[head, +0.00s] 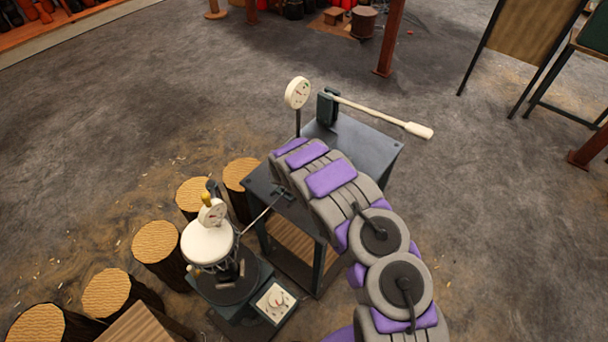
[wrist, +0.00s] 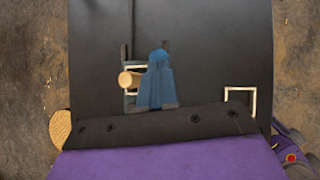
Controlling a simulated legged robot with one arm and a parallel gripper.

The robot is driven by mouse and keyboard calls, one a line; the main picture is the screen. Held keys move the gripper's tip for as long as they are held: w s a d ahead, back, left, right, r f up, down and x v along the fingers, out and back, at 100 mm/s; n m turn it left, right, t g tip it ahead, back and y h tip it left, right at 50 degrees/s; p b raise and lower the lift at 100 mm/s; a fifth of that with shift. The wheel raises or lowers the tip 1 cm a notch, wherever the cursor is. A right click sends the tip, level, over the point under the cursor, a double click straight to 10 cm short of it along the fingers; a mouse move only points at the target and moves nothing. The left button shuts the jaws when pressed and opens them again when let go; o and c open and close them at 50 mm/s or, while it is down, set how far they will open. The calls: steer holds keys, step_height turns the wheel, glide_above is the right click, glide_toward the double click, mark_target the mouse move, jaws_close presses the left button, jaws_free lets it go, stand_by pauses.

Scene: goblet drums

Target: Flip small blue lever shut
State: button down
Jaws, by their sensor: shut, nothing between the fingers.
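In the wrist view a small blue tapered piece (wrist: 157,82), which looks like the blue lever, stands over a dark table top (wrist: 205,50). A pale round knob on a small bracket (wrist: 130,80) is just left of it. My gripper (wrist: 155,125) is shut and empty, its dark edge low in this view. It overlaps the foot of the blue piece; I cannot tell whether they touch. In the head view my arm hides the gripper. A dark blue-grey block (head: 327,107) with a long pale handle stands on the far part of the table.
A white dial (head: 297,93) stands on a post at the table's far left corner. Several log stools (head: 155,241) stand further left. The floor beyond the table is open.

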steer(key=w+p+v, duration=0.1)
steer(key=p+v, duration=0.1)
steer(key=v, duration=0.7)
steer(key=shift+d+r+p, duration=0.2)
steer(key=shift+r+p, duration=0.15)
steer(key=shift+r, duration=0.1)
steer(key=shift+d, duration=0.15)
